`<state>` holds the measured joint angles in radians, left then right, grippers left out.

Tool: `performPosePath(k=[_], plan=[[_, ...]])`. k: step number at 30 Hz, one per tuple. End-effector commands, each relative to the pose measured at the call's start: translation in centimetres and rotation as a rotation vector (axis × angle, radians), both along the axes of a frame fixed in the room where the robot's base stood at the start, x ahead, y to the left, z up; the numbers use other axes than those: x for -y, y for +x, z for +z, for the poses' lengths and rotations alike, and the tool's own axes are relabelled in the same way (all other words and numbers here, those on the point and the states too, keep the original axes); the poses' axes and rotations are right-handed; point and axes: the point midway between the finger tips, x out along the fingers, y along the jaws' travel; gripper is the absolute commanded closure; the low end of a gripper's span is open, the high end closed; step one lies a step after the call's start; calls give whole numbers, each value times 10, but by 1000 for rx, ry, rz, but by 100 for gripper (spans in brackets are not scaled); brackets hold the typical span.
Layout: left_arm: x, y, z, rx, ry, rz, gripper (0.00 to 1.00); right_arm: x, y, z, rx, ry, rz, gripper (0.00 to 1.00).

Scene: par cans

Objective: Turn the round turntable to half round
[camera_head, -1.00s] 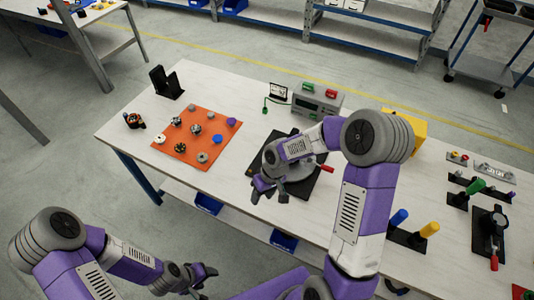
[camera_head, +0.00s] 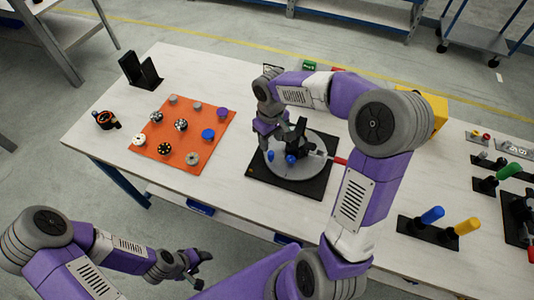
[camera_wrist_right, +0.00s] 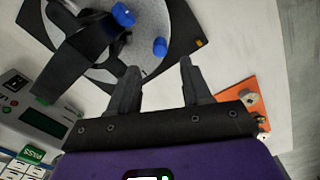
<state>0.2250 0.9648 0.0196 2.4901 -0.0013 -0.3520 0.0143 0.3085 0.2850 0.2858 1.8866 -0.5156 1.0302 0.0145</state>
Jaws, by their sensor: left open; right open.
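The round turntable is a grey disc (camera_head: 312,172) on a black square base (camera_head: 316,190), near the table's middle. It carries a black upright fixture (camera_head: 299,131), two blue knobs (camera_head: 291,159) and a lever with a red tip (camera_head: 339,160). My right gripper (camera_head: 273,142) is at the disc's far left edge, open, with nothing between its fingers. In the right wrist view, the open fingers (camera_wrist_right: 158,72) point toward the disc (camera_wrist_right: 153,22), with a blue knob (camera_wrist_right: 160,47) just beyond them; contact cannot be told. My left gripper (camera_head: 203,270) is open and empty, in front of the table.
An orange mat (camera_head: 151,143) with several small parts lies left of the turntable. Blue and yellow upright handles (camera_head: 432,215) stand to the right. A yellow box (camera_head: 437,112) is behind my right arm. A black holder (camera_head: 139,70) stands at the far left.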

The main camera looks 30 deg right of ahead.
Motion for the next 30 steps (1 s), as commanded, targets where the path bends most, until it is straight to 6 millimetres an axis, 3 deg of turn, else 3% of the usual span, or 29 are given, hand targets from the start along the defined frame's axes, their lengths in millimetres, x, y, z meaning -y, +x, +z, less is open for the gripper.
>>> performPosePath(k=[16, 28, 30], plan=[[0, 0, -28, 0, 0, 0, 41, 0, -1, -72, -2, 1, 0, 51], [0, 0, -29, 0, 0, 0, 41, 0, 0, -81, 1, 1, 0, 51], [0, 0, -29, 0, 0, 0, 41, 0, 0, -80, 1, 1, 0, 59]])
